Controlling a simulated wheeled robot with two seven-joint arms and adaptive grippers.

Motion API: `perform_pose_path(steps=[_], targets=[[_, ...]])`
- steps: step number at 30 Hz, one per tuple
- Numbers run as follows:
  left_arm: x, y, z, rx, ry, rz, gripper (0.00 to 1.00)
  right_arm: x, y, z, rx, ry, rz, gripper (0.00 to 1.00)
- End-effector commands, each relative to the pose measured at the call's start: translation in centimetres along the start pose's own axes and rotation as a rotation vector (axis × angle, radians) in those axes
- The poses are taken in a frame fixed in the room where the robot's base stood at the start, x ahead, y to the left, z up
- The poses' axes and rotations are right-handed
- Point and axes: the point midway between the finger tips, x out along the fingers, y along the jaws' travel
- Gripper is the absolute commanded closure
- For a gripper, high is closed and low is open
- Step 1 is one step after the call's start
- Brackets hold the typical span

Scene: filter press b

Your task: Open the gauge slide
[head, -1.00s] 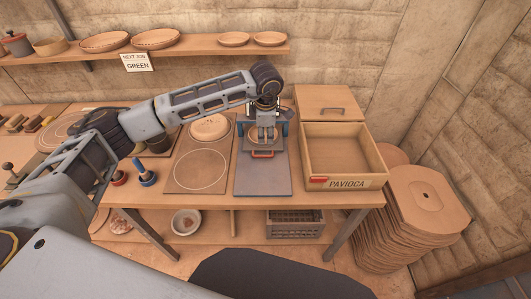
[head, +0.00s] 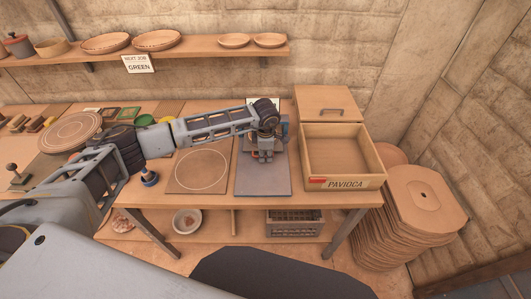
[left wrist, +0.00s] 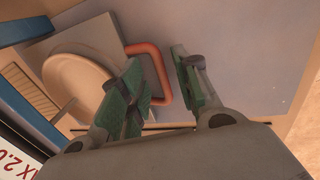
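The gauge slide shows in the left wrist view as a pale plate (left wrist: 100,38) with a round cream disc (left wrist: 75,77) and an orange-red handle (left wrist: 157,62). Blue frame parts (left wrist: 25,22) stand beside it. My left gripper (left wrist: 160,88) is open, its two green-padded fingers apart. The handle's outer bar appears between the fingers; I cannot tell whether either touches it. In the head view my left gripper (head: 265,158) is over the front of the gauge and hides most of it, including nearly all of the handle. My right gripper is not in view.
The gauge stands on a grey-blue board (head: 262,182) whose front part is clear. An open wooden box labelled PAVIOCA (head: 343,184) is close on the right. A brown board with a white circle (head: 199,171) lies to the left. A shelf (head: 200,52) runs along the wall.

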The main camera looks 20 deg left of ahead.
Motion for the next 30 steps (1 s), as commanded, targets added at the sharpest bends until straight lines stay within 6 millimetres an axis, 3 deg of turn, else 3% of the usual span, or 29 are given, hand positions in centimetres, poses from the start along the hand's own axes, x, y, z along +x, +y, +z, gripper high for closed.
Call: perform_pose_path(steps=[12, 20, 30], targets=[[0.67, 0.0, -0.01, 0.0, 0.0, 0.001, 0.68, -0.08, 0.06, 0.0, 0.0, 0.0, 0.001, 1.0], [0.64, 0.0, 0.01, 0.0, -0.001, 0.001, 0.99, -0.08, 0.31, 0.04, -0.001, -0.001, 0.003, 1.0], [0.63, -0.01, 0.05, 0.002, -0.001, 0.001, 1.0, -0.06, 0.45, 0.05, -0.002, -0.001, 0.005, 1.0]])
